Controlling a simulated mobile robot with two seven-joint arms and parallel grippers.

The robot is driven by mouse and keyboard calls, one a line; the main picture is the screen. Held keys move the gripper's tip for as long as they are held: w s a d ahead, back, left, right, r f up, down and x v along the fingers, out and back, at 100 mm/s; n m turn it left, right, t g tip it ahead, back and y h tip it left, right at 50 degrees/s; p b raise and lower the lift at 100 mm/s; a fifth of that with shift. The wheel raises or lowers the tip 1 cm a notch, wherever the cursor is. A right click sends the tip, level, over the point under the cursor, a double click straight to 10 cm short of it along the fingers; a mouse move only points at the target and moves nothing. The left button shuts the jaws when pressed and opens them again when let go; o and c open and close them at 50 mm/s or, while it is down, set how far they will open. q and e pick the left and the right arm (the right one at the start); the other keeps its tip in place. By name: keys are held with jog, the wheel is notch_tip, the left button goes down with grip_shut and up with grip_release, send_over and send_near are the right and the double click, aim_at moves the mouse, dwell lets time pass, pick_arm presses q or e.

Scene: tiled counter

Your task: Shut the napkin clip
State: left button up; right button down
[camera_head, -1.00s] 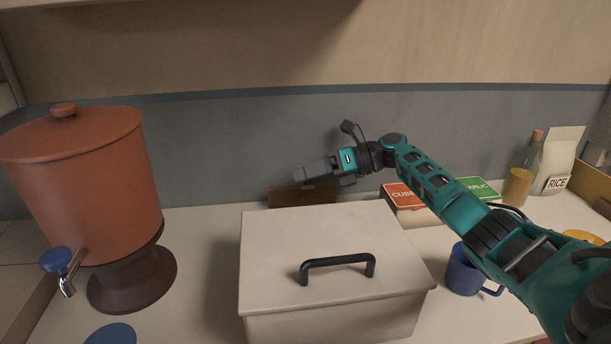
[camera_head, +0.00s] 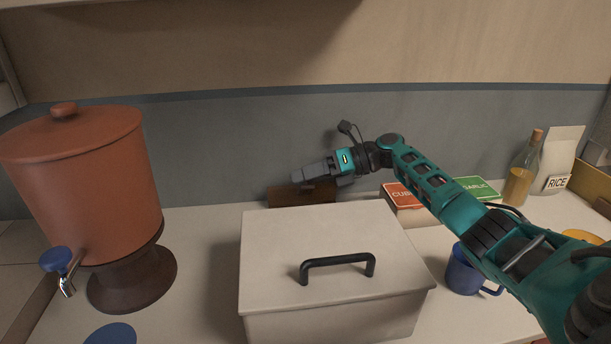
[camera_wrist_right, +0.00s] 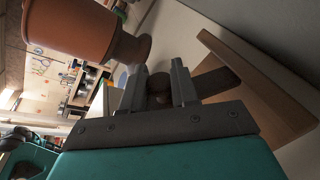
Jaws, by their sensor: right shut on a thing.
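The brown wooden napkin clip (camera_head: 285,197) stands by the back wall, partly hidden behind the pale lidded box. In the right wrist view it shows as a lighter wooden board (camera_wrist_right: 258,80) with a dark brown arm (camera_wrist_right: 217,83) that runs to a round dark knob. My right gripper (camera_head: 298,176) reaches in from the right, just above the clip. In the wrist view its two fingers (camera_wrist_right: 158,84) stand on both sides of the knob (camera_wrist_right: 160,98) and are shut on it. The arm appears angled away from the board. My left gripper is not in view.
The pale box (camera_head: 270,240) with a black handle stands in front of the clip. A terracotta dispenser (camera_head: 85,185) is at left. A cube carton (camera_head: 398,195), garlic carton (camera_head: 478,188), blue mug (camera_head: 462,272), bottle (camera_head: 520,178) and rice bag (camera_head: 560,160) are at right.

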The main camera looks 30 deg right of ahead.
aim_at(307, 190)
dwell(0.3)
jog(key=shift+s+a+p, duration=0.1)
jog(key=shift+s+p, duration=0.1)
jog(key=shift+p, duration=0.3)
jog(key=shift+s+a+f+n+p, duration=0.15)
jog(key=shift+s+f+n+p, duration=0.15)
jog(key=shift+n+p, duration=0.25)
jog(key=shift+s+a+f+n+t, duration=0.2)
jog(key=shift+s+f+n+t, duration=0.2)
jog(key=shift+f+n, duration=0.15)
jog(key=shift+s+a+f+n+t, duration=0.15)
jog(key=shift+s+f+n+t, duration=0.25)
jog(key=shift+n, duration=0.2)
jog(key=shift+s+a+f+n+t, duration=0.1)
jog(key=shift+s+f+n+t, duration=0.15)
jog(key=shift+f+n, duration=0.2)
jog(key=shift+s+a+f+n+t, duration=0.1)
jog(key=shift+f+n+t, duration=0.2)
jog(key=shift+n, duration=0.25)
jog(key=shift+f, duration=0.1)
jog(key=c, duration=0.9)
grip_release()
